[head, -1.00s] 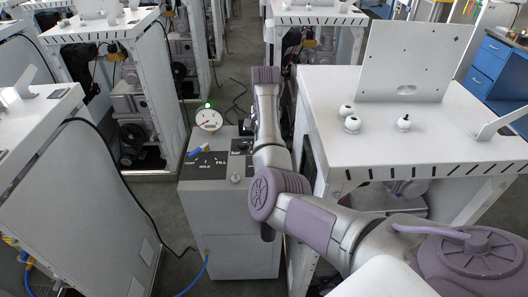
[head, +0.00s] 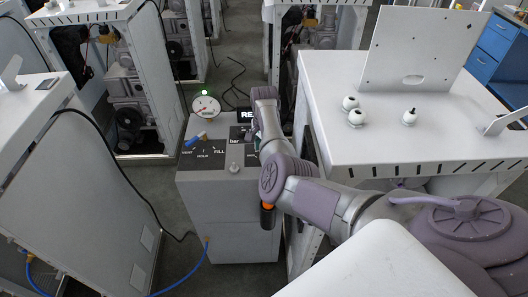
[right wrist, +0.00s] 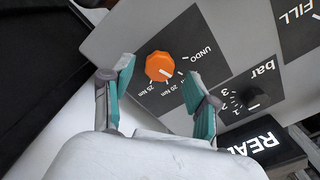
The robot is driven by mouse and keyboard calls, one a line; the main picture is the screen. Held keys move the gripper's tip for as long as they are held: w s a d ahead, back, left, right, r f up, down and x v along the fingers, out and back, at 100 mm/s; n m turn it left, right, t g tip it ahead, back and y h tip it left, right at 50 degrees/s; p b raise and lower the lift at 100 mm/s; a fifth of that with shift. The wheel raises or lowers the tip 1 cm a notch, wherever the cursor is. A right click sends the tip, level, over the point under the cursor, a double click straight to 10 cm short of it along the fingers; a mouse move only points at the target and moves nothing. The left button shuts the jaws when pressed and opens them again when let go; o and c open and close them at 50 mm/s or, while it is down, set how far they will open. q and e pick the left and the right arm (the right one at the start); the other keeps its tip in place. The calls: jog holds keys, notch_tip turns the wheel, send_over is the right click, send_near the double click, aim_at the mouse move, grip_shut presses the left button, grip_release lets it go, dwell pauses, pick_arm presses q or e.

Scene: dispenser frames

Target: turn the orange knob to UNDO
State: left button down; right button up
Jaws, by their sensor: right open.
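The orange knob (right wrist: 160,67) sits on a dark panel with UNDO (right wrist: 202,57) printed to its upper right and Nm marks below it in the right wrist view. A small white mark on the knob points to the lower right, towards neither UNDO nor clearly one Nm mark. My right gripper (right wrist: 161,70) is open, with teal-padded fingers on either side of the knob in the picture. I cannot tell whether they touch it. In the head view my right arm hides the knob and most of the gripper. My left gripper is out of view.
The grey cabinet (head: 225,220) carries a round gauge (head: 205,106), a blue-handled valve (head: 196,138) and a small bar dial (right wrist: 252,100). A white table (head: 390,140) with white knobs stands close on the right. A blue hose (head: 190,277) lies on the floor.

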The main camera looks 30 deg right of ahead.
jog(key=shift+f, duration=0.85)
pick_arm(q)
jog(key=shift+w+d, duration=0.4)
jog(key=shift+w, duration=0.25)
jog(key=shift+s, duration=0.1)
pick_arm(e)
jog(key=shift+c, duration=0.2)
grip_shut()
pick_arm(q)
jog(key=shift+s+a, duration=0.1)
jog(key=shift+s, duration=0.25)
